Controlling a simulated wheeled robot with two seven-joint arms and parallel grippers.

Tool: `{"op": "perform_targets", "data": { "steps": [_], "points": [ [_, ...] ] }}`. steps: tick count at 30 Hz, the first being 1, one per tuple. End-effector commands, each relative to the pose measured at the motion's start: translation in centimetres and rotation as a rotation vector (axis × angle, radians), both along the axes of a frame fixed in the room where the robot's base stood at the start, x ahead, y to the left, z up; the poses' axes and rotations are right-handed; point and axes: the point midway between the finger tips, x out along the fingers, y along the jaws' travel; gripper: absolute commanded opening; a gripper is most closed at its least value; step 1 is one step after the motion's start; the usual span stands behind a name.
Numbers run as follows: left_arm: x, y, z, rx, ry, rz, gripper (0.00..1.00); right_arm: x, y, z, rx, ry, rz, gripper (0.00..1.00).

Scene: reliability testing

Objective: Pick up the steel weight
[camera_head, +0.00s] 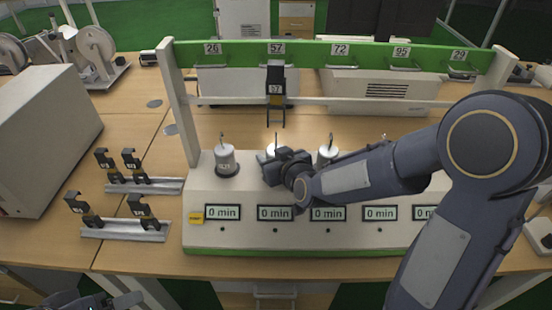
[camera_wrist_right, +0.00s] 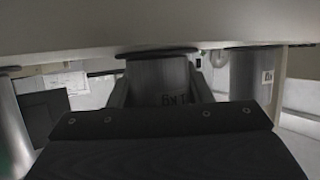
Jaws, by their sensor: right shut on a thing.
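My right gripper (camera_head: 270,168) reaches in from the right, low over the white test machine. In the right wrist view this steel weight (camera_wrist_right: 160,82) sits between the fingers, with an upside-down "1 kg" label. Another steel weight (camera_head: 225,160) stands to its left and one more (camera_head: 327,154) to its right. My left gripper (camera_head: 92,302) is only partly in view at the bottom left edge; its jaws are not clear.
The white machine (camera_head: 240,232) has several "0 min" displays. A green bar (camera_head: 300,55) with numbered hooks spans above; a black numbered clamp (camera_head: 275,84) hangs under 57. More black clamps (camera_head: 140,206) stand on metal rails at left. A grey box (camera_head: 40,135) stands far left.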

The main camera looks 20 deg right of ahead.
Motion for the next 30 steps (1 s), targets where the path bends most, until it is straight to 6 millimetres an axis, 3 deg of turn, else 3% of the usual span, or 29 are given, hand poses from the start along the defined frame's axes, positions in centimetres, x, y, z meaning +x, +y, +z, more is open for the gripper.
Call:
{"op": "perform_targets", "data": {
  "steps": [14,22,30],
  "points": [
    [0.0,0.0,0.1,0.000,0.000,0.000,0.65,0.1,0.0,0.4,0.002,-0.008,0.000,0.00],
    [0.0,0.0,0.4,0.000,0.000,0.000,0.65,0.1,0.0,2.1,0.002,-0.011,-0.001,0.00],
    [0.0,0.0,0.1,0.000,0.000,0.000,0.65,-3.5,-0.7,1.8,0.002,-0.009,-0.001,0.00]
  ]
}}
